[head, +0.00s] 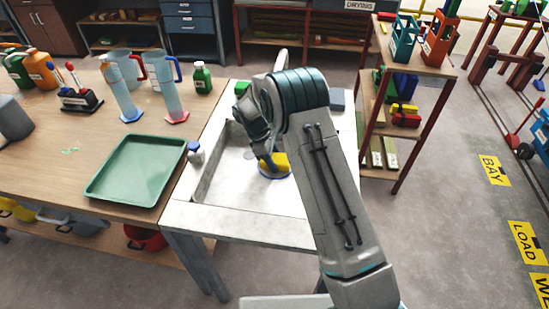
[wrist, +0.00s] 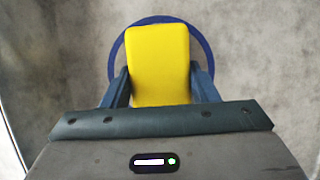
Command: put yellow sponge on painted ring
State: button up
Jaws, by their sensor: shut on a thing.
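The yellow sponge (head: 280,163) is a small block seen past my gripper, down in the pale sink basin in the head view. In the wrist view the yellow sponge (wrist: 158,62) sits between the two blue fingers of my gripper (wrist: 160,88), which is shut on it. The painted ring (wrist: 202,35) is a blue circle around the sponge in the wrist view, partly covered by the sponge and fingers. It also shows as a thin blue edge in the head view (head: 284,177). I cannot tell whether the sponge touches the basin floor.
The basin rim (head: 245,221) surrounds the ring. A green tray (head: 137,169) and a small white bottle with a blue cap (head: 195,152) are to the left. A green bottle (head: 202,79) and clear jugs stand further back. A shelf (head: 425,60) stands to the right.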

jog(key=shift+s+f+b, duration=0.1)
jog(key=shift+f+b, duration=0.2)
jog(key=shift+f, duration=0.1)
jog(key=o, duration=0.9)
jog(key=shift+o, duration=0.2)
jog(key=shift+s+f, duration=0.1)
jog(key=shift+f, duration=0.1)
jog(key=shift+r+p, duration=0.45)
jog(key=shift+r, duration=0.05)
jog(key=b+v, duration=0.1)
jog(key=v, duration=0.6)
jog(key=shift+w+r, duration=0.2)
jog(key=shift+r, duration=0.2)
